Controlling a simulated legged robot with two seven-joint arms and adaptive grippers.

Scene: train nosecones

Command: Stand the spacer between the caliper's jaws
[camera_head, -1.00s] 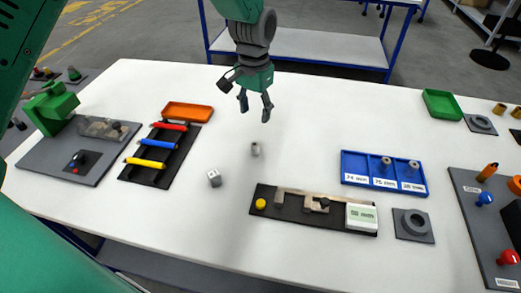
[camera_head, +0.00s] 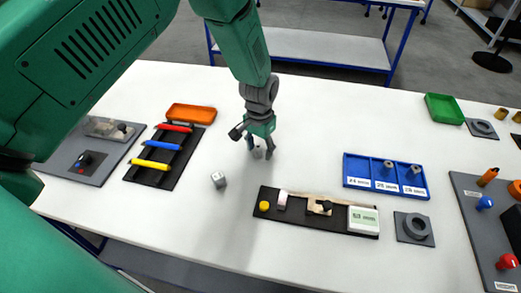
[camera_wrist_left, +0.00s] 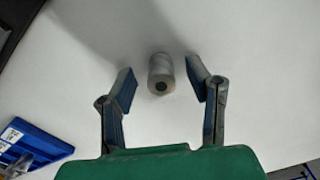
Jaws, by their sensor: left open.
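My right gripper is not in view.
A black rack (camera_head: 151,173) holds coloured bars at left. Clear table surrounds the spacer.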

